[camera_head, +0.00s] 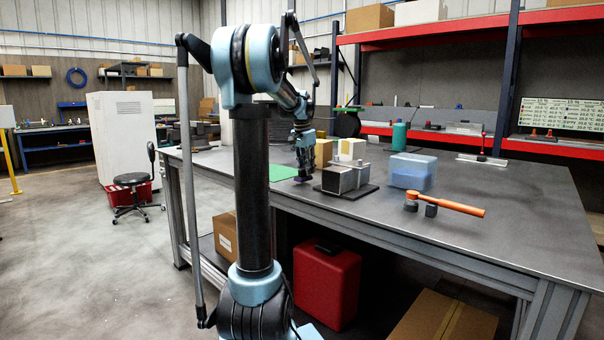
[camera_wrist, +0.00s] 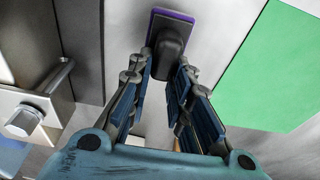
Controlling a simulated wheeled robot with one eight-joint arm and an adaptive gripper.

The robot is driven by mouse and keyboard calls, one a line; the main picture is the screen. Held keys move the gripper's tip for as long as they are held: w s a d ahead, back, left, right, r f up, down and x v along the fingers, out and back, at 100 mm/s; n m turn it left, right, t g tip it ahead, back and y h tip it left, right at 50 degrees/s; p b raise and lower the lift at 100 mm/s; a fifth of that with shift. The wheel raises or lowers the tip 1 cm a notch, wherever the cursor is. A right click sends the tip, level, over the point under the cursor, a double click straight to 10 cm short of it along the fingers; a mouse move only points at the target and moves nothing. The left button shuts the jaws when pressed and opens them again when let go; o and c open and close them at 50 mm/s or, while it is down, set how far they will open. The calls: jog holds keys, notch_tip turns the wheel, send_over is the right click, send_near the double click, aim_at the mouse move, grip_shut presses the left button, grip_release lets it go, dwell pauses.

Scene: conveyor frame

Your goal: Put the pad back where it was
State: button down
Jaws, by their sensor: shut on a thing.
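The pad (camera_wrist: 170,35) is a dark block with a purple edge and a rounded black grip. In the wrist view it is at the top middle, between my fingertips. My gripper (camera_wrist: 165,68) is shut on the pad's grip. In the head view my gripper (camera_head: 303,168) points down over the near left part of the table, with the dark pad (camera_head: 302,179) at its tips. The pad is low over the grey table top; I cannot tell whether it touches it. Its underside is hidden.
A green sheet (camera_head: 281,172) lies left of the pad; a grey metal block (camera_head: 338,180) on a dark plate stands close to its right. Cardboard-coloured blocks (camera_head: 323,152) stand behind.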

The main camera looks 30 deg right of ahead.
aim_at(303, 168)
jog(key=shift+f, duration=0.65)
jog(key=c, duration=1.5)
grip_release()
jog(key=shift+o, duration=0.2)
notch_tip(303, 168, up, 12)
jog(key=a, duration=0.2)
jog(key=s+a+f+n, duration=0.1)
jog(key=s+a+f, duration=0.1)
jog(key=a, duration=0.3)
jog(key=s+a+f+n, duration=0.2)
jog(key=a, duration=0.3)
jog(key=s+a+f+n+y, duration=0.1)
jog(key=s+a+f+n, duration=0.4)
jog(key=s+a+f, duration=0.7)
jog(key=s+a+f+n+t, duration=0.1)
jog(key=s+a+f+n, duration=0.5)
jog(key=s+a+f, duration=0.6)
notch_tip(303, 168, down, 5)
jog(key=shift+s+a+f+t+y, duration=0.1)
jog(key=shift+s+a+t+y, duration=0.25)
jog(key=shift+a, duration=0.55)
